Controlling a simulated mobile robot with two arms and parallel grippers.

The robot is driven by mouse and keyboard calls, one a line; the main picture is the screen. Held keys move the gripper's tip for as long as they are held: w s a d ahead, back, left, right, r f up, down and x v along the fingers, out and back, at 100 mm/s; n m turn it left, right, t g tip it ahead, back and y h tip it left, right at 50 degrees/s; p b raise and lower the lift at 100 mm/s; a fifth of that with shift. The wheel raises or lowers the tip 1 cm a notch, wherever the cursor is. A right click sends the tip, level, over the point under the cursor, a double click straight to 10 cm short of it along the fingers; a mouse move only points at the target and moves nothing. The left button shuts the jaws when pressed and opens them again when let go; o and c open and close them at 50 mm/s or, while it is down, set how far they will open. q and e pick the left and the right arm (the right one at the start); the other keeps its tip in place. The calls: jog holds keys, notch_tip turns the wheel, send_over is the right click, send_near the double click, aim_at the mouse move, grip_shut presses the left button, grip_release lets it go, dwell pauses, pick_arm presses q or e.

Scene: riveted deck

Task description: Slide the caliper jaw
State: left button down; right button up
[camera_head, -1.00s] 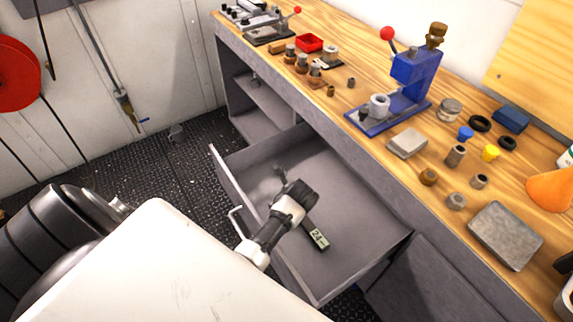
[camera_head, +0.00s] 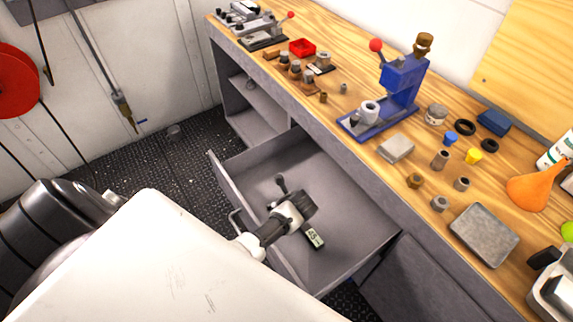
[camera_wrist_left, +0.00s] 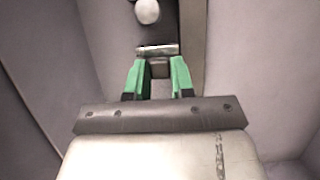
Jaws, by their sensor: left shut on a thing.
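A dark caliper lies in the open grey drawer (camera_head: 350,215). Its pale digital display (camera_head: 315,238) shows just below my left gripper (camera_head: 300,203) in the head view; the digits are too small to read surely. A dark upright piece (camera_head: 281,184) stands out on the gripper's far side, perhaps the caliper's jaw end. In the left wrist view the green fingertips of my left gripper (camera_wrist_left: 157,74) are shut on a small metallic part (camera_wrist_left: 158,50), likely of the caliper. The gripper and wrist hide most of the caliper in the head view. My right gripper is not in view.
The drawer's front wall (camera_head: 228,185) and side walls stand close around my left arm. The wooden bench (camera_head: 355,100) above carries a blue press (camera_head: 400,85), a grey block (camera_head: 396,148), a metal tray (camera_head: 484,235) and an orange funnel (camera_head: 535,190). The drawer floor is otherwise bare.

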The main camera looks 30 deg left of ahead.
pick_arm(q)
jog(key=c, duration=1)
grip_release()
jog(key=shift+o, duration=0.2)
jog(key=p+v, duration=0.2)
jog(key=v, duration=0.8)
jog(key=shift+d+r, duration=0.2)
jog(key=shift+r, duration=0.15)
